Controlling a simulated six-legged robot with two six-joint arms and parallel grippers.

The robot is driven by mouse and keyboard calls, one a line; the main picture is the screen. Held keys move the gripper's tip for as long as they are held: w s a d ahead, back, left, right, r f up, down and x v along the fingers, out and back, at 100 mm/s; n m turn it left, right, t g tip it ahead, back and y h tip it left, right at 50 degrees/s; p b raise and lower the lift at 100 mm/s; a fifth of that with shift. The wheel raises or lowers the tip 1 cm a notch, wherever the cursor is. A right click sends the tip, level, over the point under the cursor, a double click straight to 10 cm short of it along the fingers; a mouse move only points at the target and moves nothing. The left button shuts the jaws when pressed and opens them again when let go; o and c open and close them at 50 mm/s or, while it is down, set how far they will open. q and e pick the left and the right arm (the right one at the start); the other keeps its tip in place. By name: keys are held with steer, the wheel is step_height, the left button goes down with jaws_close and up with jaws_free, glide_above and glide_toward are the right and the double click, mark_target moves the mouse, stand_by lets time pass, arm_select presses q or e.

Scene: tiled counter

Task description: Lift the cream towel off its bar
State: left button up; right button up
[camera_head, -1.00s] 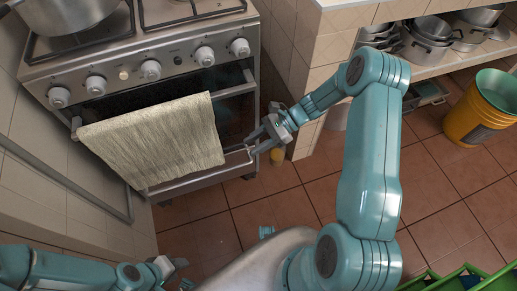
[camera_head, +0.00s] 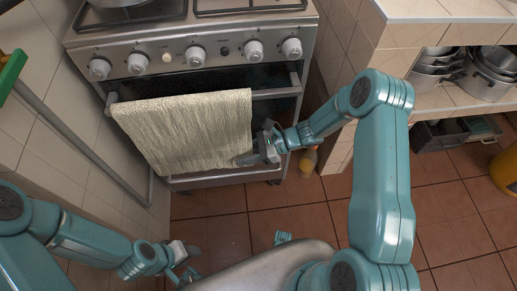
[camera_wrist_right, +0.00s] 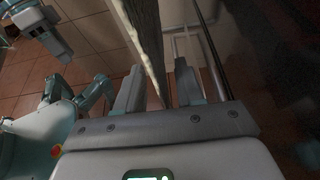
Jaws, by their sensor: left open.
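The cream towel (camera_head: 190,125) hangs over the oven door's bar (camera_head: 275,93), spread flat down the front. In the right wrist view, the towel's edge (camera_wrist_right: 146,40) hangs down into the gap between two fingers. My right gripper (camera_head: 247,158) is at the towel's lower right corner. Its fingers (camera_wrist_right: 160,88) stand apart, one on each side of the towel edge, and do not look closed on it. My left gripper (camera_head: 182,264) is open and empty, low above the floor in front of the oven, away from the towel.
The stove (camera_head: 190,45) has knobs above the bar. A tiled counter (camera_head: 385,55) with pots (camera_head: 490,75) on its shelf stands at right. A small orange bottle (camera_head: 308,160) stands on the floor by the oven. The floor in front is mostly clear.

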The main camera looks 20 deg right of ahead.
mark_target(241, 147)
steer(key=shift+w+a+f, duration=0.15)
steer(key=shift+a+f, duration=0.05)
steer(key=shift+a, duration=0.2)
jaws_close()
steer(key=shift+r, duration=0.1)
steer(key=shift+r+p, duration=1.7)
steer(key=shift+r, duration=0.6)
